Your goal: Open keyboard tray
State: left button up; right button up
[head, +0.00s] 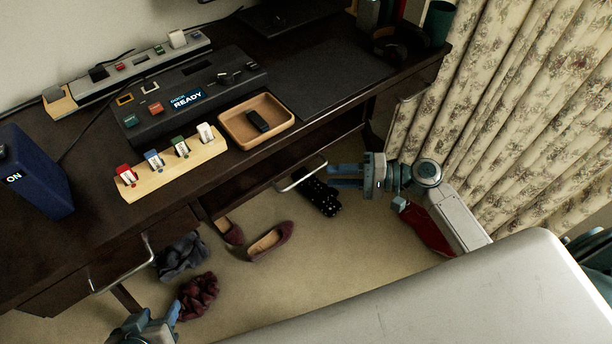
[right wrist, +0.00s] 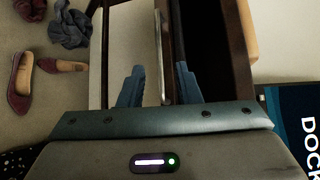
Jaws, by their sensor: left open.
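The dark desk (head: 330,115) has a keyboard tray (head: 262,170) under its top, with a pale metal handle (head: 302,177) on its front. My right gripper (head: 345,177) is at the handle's right end. In the right wrist view, my right gripper (right wrist: 158,85) is open, and a metal bar, apparently the handle (right wrist: 161,50), shows between its fingers. Whether they touch it I cannot tell. Beyond the bar is a dark recess or surface; how far the tray is out is unclear. My left gripper (head: 152,328) is open, low at the left, away from the tray and partly cut off.
The desk holds a wooden box (head: 232,133) with a black object, a switch board (head: 170,163) and a READY device (head: 190,95). Shoes (head: 270,242) and dark cloths (head: 198,296) lie on the floor. A curtain (head: 510,110) hangs at right; a grey suitcase-like shell (head: 480,290) fills the foreground.

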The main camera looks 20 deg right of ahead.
aim_at(307, 175)
jog(key=x, duration=0.7)
jog(key=shift+w+a, duration=0.2)
jog(key=shift+a, duration=0.05)
jog(key=shift+c, duration=0.2)
grip_shut()
